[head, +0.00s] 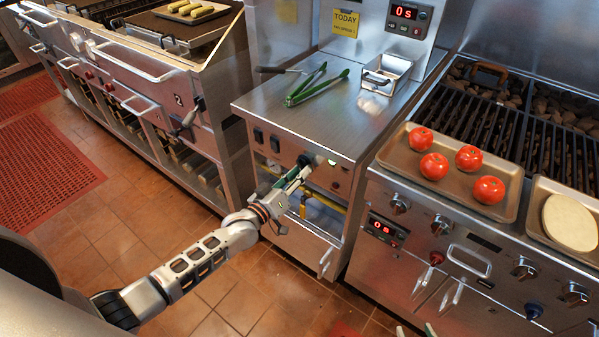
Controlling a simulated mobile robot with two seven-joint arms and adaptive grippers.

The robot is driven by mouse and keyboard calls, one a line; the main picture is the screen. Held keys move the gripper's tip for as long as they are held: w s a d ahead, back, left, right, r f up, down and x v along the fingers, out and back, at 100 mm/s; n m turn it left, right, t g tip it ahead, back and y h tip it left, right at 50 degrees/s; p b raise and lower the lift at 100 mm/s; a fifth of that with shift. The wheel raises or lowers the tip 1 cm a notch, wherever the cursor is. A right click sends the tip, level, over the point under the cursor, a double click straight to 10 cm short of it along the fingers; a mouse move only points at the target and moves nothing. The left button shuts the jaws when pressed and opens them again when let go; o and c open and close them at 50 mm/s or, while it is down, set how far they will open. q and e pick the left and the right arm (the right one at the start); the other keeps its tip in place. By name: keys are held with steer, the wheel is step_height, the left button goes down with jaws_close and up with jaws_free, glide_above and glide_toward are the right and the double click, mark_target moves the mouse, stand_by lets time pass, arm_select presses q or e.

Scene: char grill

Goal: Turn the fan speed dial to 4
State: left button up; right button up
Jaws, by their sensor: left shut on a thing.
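My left arm reaches in from the lower left to the front panel of the steel counter unit. My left gripper (303,168) is shut on a dark dial (308,159) on that panel, below the worktop edge. The fingers cover most of the dial, so its pointer and any numbers cannot be read. I cannot read a label that says it is the fan speed dial. Only the tips of my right gripper (415,331) show at the bottom edge; they are apart, with nothing seen between them.
Green-handled tongs (317,86) and a small metal basket (386,75) lie on the worktop (290,118). Right of it, a tray (397,157) holds several tomatoes beside the char grill (520,125). Grill knobs (441,225) and a handle (469,260) protrude in front.

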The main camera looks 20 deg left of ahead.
arm_select(q)
steer(key=shift+m, duration=0.3)
steer(key=o, duration=1.1)
steer(key=shift+a, duration=0.1)
steer(key=v, duration=1.2)
steer(key=shift+r, duration=0.1)
